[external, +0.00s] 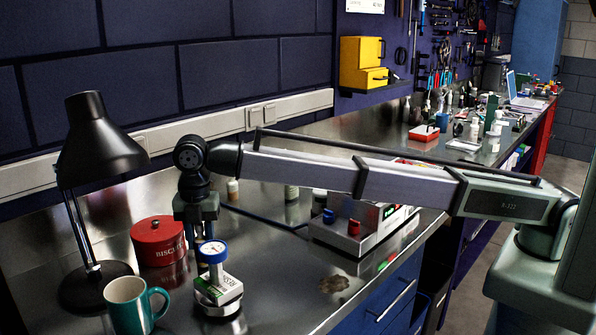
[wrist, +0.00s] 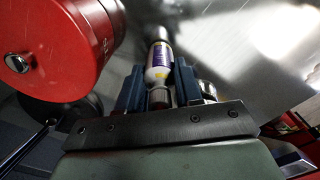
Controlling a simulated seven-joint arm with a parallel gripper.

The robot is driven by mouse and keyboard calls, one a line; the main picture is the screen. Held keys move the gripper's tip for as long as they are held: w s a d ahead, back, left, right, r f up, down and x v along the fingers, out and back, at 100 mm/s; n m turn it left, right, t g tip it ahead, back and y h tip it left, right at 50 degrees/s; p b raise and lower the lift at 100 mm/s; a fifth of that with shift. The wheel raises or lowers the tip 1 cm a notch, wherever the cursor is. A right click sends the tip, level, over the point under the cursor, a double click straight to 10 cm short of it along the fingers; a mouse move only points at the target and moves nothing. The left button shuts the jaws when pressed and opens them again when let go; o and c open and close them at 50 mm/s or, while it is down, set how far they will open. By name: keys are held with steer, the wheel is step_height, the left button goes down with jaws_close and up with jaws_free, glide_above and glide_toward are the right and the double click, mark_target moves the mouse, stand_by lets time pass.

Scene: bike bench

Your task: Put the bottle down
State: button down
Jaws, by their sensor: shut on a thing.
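The bottle (wrist: 159,60) is white with a purple and yellow label. In the wrist view it lies between the two blue fingers of my gripper (wrist: 158,80), which is shut on it. In the external view my gripper (external: 203,230) points down over the steel bench, to the right of the red biscuit tin. The bottle is mostly hidden there behind the fingers and a dial gauge. I cannot tell whether its base touches the bench.
The red biscuit tin (external: 158,241) stands close beside my gripper. A teal mug (external: 128,304) and black lamp (external: 100,150) are at left.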

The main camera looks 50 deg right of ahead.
steer(key=shift+f, duration=0.1)
steer(key=c, duration=0.8)
jaws_free()
steer(key=shift+o, duration=0.2)
step_height(320, 180, up, 11)
steer(key=shift+f, duration=0.1)
steer(key=shift+r, duration=0.7)
steer(key=shift+d, duration=0.1)
